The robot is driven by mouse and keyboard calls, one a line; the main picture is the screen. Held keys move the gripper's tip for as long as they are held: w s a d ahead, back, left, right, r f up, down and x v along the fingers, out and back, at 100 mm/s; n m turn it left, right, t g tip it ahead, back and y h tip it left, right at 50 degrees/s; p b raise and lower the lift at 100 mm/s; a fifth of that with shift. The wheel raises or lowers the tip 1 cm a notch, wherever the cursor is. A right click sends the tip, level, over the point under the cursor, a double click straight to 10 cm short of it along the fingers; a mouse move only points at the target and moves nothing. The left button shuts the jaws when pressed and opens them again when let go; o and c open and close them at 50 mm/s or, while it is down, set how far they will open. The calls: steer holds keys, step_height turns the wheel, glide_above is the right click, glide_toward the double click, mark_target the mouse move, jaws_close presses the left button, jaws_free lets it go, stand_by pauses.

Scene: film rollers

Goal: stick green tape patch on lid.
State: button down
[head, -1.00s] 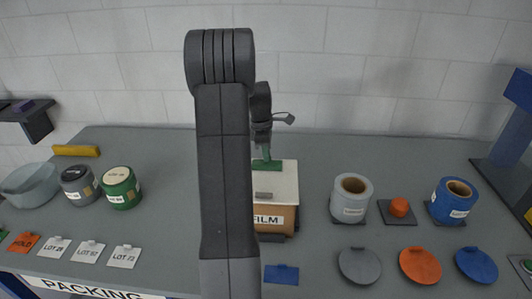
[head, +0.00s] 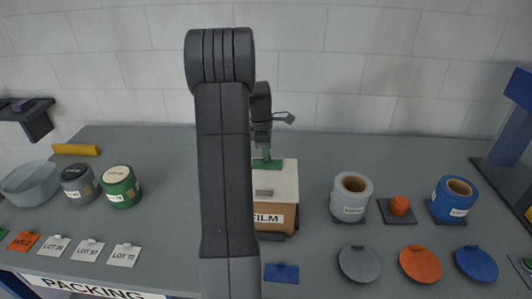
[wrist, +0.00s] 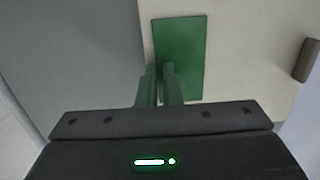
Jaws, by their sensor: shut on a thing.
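The green tape patch (wrist: 182,50) is a flat green rectangle, seen over the pale lid (wrist: 232,60) in the wrist view. My gripper (wrist: 160,72) is shut on the patch by its near left part. In the head view the lid (head: 284,176) tops the brown FILM box (head: 268,217), and the patch (head: 267,163) shows as a small green strip at the lid's back part, below my gripper (head: 266,151). I cannot tell whether the patch touches the lid all over. My arm hides the box's left side.
A grey-white roll (head: 351,196), an orange knob (head: 399,206) and a blue roll (head: 453,199) stand to the right. The table behind the box is clear.

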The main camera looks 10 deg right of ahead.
steer(key=shift+f, duration=0.15)
steer(key=c, duration=1)
jaws_free()
steer(key=shift+s+f, duration=0.1)
steer(key=shift+c, duration=0.2)
steer(key=shift+r+p, duration=2.75)
steer(key=shift+r, duration=0.95)
